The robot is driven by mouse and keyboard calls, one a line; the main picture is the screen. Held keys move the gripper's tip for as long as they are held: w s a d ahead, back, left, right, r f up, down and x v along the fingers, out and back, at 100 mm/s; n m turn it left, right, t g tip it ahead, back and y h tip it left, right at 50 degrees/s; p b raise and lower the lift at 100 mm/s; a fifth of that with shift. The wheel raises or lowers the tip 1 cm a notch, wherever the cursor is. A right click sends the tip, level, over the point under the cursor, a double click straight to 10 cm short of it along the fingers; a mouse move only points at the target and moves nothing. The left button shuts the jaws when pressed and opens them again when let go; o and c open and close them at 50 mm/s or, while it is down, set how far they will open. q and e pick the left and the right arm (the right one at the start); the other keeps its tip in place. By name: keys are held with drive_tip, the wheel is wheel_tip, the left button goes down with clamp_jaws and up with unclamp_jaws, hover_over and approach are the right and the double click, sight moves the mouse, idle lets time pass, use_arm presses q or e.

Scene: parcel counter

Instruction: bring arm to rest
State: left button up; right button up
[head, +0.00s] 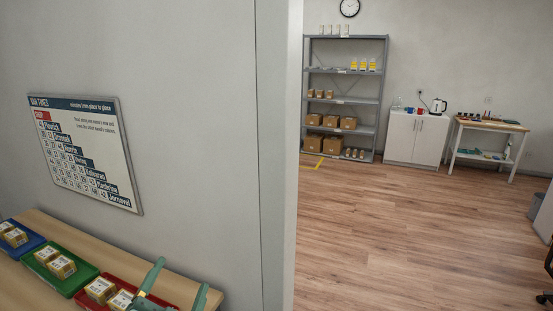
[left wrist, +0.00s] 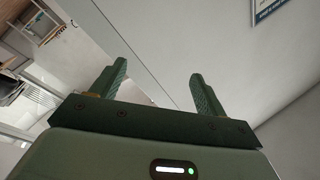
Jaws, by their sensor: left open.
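My left gripper (head: 176,292) shows at the bottom of the head view, beside the red tray and over the right end of the wooden counter. In the left wrist view, my left gripper (left wrist: 152,86) has its two fingers wide apart with nothing between them. A pale wall lies behind the fingers there. My right gripper is in neither view.
The counter (head: 43,294) holds a blue tray (head: 30,243), a green tray (head: 80,281) and a red tray (head: 82,300), each with small labelled boxes. A times board (head: 85,150) hangs above. Wood floor (head: 420,230) is open right of the wall end (head: 275,150).

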use_arm(q)
drive_tip(key=s+a+f+n+g+y, duration=0.1)
drive_tip(key=s+a+f+g+y, duration=0.2)
drive_tip(key=s+a+f+g, duration=0.5)
drive_tip(key=s+a+f+n+g+y, duration=0.1)
drive_tip(key=s+a+f+g+y, duration=0.3)
drive_tip(key=s+f, duration=0.65)
drive_tip(key=s+d+f+g+h+b, duration=0.1)
drive_tip(key=f+b, duration=0.1)
drive_tip(key=f, duration=0.9)
drive_tip(key=s+d+f+n+g+h+b, duration=0.1)
drive_tip(key=d+f+g+h+b, duration=0.1)
drive_tip(key=f, duration=0.9)
drive_tip(key=s+d+f+g+h+b, duration=0.1)
drive_tip(key=s+f+b, duration=0.1)
drive_tip(key=f, duration=0.8)
drive_tip(key=s+f+n+g+h+b, duration=0.1)
drive_tip(key=s+f+b, duration=0.3)
drive_tip(key=s+f, duration=1.4)
drive_tip(key=shift+f+n+g, duration=0.7)
drive_tip(key=shift+n+g, duration=0.1)
drive_tip(key=shift+g, duration=0.1)
drive_tip(key=shift+s, duration=0.1)
